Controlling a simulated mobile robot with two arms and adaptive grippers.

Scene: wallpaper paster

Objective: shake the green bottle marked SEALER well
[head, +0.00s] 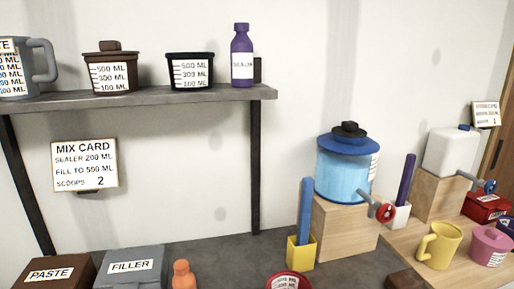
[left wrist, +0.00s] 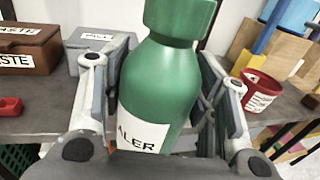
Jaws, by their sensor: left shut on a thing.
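The green bottle (left wrist: 160,85) with a white label ending in "ALER" fills the middle of the left wrist view. My left gripper (left wrist: 162,100) is shut on it, with one finger on each side of its body. The bottle's lower end is hidden by the gripper's palm. The green bottle and both my grippers are out of the head view. A purple bottle (head: 242,58) with a small white label stands upright on the shelf in the head view.
The shelf (head: 150,101) also holds a brown container (head: 108,73) and a black container (head: 190,72). The bench below carries a PASTE box (head: 52,273), a FILLER box (head: 131,267), an orange bottle (head: 183,275) and a blue dispenser (head: 345,170) on a wooden block.

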